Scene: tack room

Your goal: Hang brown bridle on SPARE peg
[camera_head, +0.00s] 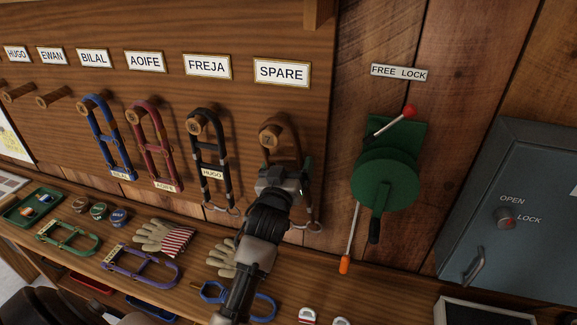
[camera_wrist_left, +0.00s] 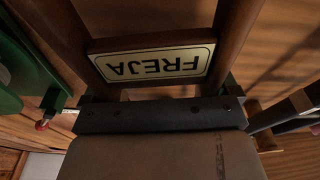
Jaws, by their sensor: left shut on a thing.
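The brown bridle (camera_head: 302,205) is at the SPARE peg (camera_head: 270,138), under the SPARE label (camera_head: 282,72). Its top strap appears looped over the peg, and its lower end with a ring hangs down the board. My left gripper (camera_head: 284,180) is shut on the bridle below the peg and hides its middle. In the left wrist view the bridle's FREJA tag (camera_wrist_left: 152,62) shows upside down between two brown straps, close to the gripper. My right gripper is not in view.
A black bridle tagged HUGO (camera_head: 212,174) hangs on the FREJA peg, left of the gripper. A green winch (camera_head: 388,178) with a red-knobbed lever is close on the right. Below, the shelf holds gloves (camera_head: 165,237), a purple halter (camera_head: 140,265) and a blue one (camera_head: 263,307).

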